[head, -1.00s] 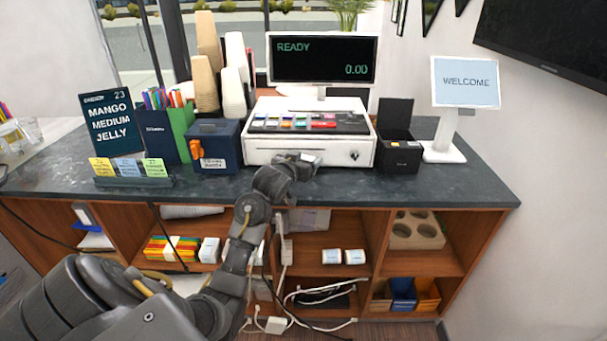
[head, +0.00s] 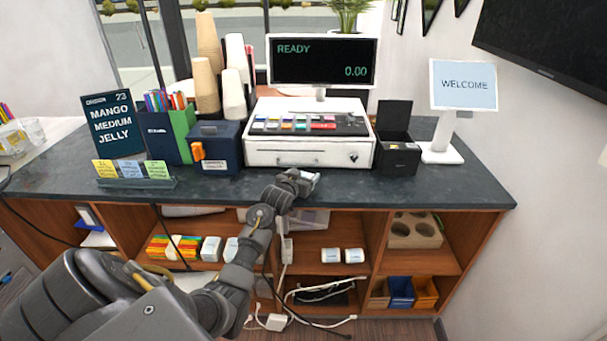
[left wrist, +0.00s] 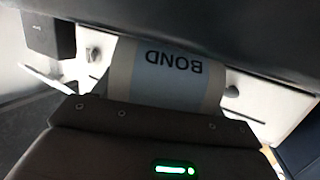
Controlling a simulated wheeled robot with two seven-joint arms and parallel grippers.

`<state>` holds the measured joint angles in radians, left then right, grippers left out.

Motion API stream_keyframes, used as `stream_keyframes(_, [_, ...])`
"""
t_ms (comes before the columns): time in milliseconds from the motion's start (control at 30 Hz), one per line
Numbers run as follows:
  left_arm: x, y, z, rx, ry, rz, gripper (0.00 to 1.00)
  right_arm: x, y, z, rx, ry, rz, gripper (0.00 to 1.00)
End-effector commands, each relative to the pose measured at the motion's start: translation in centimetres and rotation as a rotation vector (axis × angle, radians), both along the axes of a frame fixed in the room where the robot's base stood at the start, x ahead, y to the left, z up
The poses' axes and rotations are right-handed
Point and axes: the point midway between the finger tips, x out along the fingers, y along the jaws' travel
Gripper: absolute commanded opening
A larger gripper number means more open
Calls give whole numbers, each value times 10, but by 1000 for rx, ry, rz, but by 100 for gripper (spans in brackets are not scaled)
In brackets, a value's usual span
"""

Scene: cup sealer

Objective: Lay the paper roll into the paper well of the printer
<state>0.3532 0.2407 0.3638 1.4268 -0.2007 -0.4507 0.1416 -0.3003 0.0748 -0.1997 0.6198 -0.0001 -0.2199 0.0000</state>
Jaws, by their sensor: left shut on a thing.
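My left gripper (head: 306,180) is over the front part of the counter, in front of the white cash drawer. It is shut on a paper roll, whose pale end shows at the fingertips. In the left wrist view the roll (left wrist: 166,78) is grey-white with a blue band reading "BOND", upside down there. The gripper's fingers hide part of it. The black printer (head: 400,158) stands to the right of the cash drawer with its lid (head: 395,115) raised. The inside of its well is hard to see from here. The roll is apart from the printer. My right gripper is not in view.
The cash drawer (head: 310,158) and register screen (head: 322,62) stand behind the gripper. A white "WELCOME" display (head: 463,86) is right of the printer. A dark blue box (head: 215,147) is at left. The counter strip (head: 350,188) before the drawer is clear.

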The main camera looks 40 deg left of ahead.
Motion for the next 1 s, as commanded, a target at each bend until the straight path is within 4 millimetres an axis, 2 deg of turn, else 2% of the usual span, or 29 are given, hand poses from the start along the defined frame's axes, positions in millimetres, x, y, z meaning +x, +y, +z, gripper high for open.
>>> stream_keyframes(267, [0,0,-4,0,0,0,44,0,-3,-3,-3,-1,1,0])
stream_keyframes(300, [0,0,-3,1,1,0,75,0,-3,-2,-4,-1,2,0])
stream_keyframes(367, [0,0,-3,1,1,0,80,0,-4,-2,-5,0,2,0])
stream_keyframes(700, [-1,0,1,1,-1,0,80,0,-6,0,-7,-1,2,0])
stream_keyframes(867, [-21,-6,2,2,0,-1,80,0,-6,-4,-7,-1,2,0])
stream_keyframes(1000, [-48,-12,7,2,-1,-1,80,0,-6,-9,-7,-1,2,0])
